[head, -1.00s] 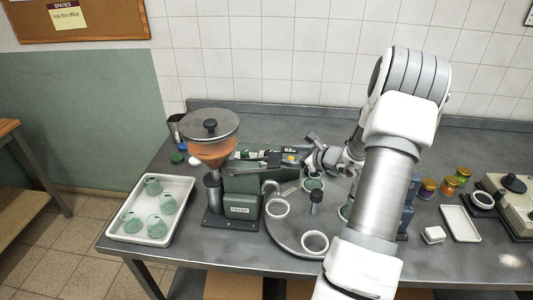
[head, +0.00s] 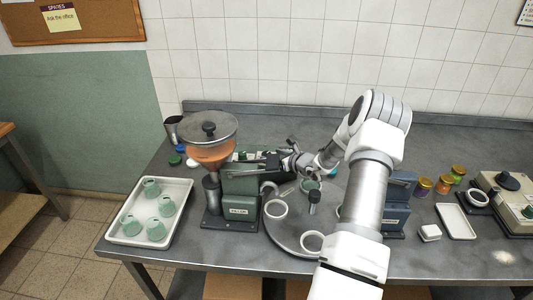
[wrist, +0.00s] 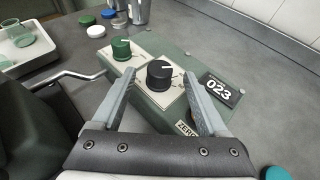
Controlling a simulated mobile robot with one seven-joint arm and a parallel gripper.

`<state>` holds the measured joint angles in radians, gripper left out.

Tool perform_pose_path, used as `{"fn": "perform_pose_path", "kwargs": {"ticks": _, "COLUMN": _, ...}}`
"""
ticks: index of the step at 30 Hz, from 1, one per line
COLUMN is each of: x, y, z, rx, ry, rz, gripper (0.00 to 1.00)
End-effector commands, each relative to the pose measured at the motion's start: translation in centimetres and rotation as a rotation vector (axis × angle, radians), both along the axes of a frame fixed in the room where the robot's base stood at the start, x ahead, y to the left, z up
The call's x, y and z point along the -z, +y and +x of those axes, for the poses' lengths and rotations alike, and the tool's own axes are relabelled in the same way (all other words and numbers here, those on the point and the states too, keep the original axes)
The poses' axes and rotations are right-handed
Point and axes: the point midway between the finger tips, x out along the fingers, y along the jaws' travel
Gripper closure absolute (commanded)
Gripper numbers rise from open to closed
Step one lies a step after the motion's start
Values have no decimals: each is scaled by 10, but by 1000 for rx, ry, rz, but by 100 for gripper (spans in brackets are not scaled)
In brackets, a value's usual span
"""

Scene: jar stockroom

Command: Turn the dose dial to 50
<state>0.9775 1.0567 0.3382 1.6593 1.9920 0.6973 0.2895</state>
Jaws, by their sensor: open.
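In the wrist view a black round dial (wrist: 160,75) with a white pointer line sits on a pale plate on the green machine. Beside it a dark display (wrist: 218,88) reads 023. My gripper (wrist: 157,84) is open, with one finger on each side of the black dial in the picture; I cannot tell if they touch it. A green knob (wrist: 121,49) with a white mark is to the left on another pale plate. In the head view my gripper (head: 284,160) is at the top of the green machine (head: 241,184), and the black dial cannot be made out.
An orange-filled hopper (head: 209,152) rises at the machine's left. A white tray (head: 118,236) with several green glass jars lies farther left. A metal crank (wrist: 78,76) is left of my gripper. A round turntable (head: 285,238) with white rings is in front.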

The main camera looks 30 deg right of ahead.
Motion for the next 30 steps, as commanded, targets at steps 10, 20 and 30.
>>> {"fn": "perform_pose_path", "kwargs": {"ticks": 10, "x": 16, "y": 4, "z": 39, "rx": 0, "ry": 1, "rz": -1, "gripper": 24}}
{"fn": "perform_pose_path", "kwargs": {"ticks": 20, "x": 18, "y": 4, "z": 43, "rx": 1, "ry": 1, "rz": -1, "gripper": 24}}
{"fn": "perform_pose_path", "kwargs": {"ticks": 30, "x": 18, "y": 4, "z": 43, "rx": 1, "ry": 1, "rz": -1, "gripper": 74}}
